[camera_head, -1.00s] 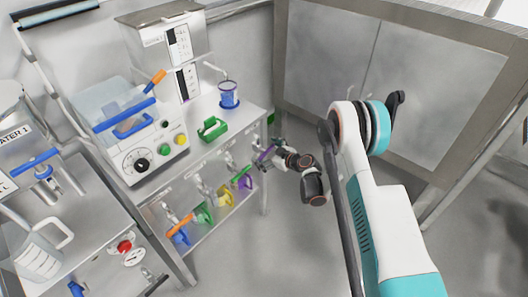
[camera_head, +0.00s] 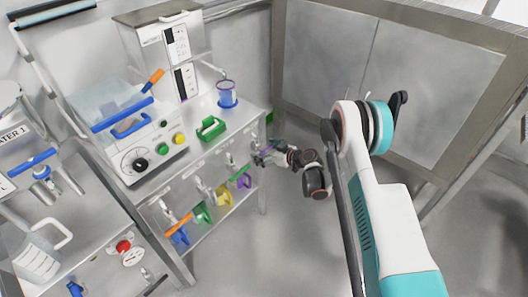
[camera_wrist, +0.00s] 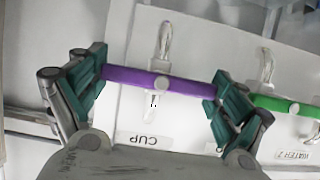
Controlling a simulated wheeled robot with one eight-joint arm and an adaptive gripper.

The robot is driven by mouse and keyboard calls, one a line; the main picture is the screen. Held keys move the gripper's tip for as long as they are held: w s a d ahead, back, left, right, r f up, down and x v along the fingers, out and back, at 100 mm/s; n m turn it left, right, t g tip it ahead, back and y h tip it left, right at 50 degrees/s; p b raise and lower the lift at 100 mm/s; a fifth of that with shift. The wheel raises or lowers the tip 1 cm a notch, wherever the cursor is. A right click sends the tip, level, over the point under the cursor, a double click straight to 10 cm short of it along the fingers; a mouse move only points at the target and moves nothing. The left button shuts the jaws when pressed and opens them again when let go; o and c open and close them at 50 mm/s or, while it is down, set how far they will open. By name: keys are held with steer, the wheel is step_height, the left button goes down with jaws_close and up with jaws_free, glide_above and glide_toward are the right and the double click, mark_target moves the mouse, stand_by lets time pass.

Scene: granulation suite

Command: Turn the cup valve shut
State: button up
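The cup valve has a purple bar handle (camera_wrist: 135,78) with a pale round hub in its middle. In the wrist view it lies crosswise, slightly tilted, on a white panel above an upside-down "CUP" label (camera_wrist: 145,141). My gripper (camera_wrist: 160,80) is spread wide, with one teal finger at each end of the bar. Whether the pads touch the bar ends I cannot tell. In the head view my gripper (camera_head: 262,159) is at the right end of the lower valve row, and the purple handle is small and partly hidden there.
A green handle (camera_wrist: 285,104) lies close beside my right finger in the wrist view, above a "WATER 2" label. An orange handle (camera_head: 179,225) is farther left along the row. A blue cup (camera_head: 227,94) and a green block (camera_head: 211,129) stand on the bench above. The floor to the right is clear.

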steer(key=shift+o, duration=0.8)
steer(key=v, duration=1.2)
steer(key=shift+w+d, duration=0.1)
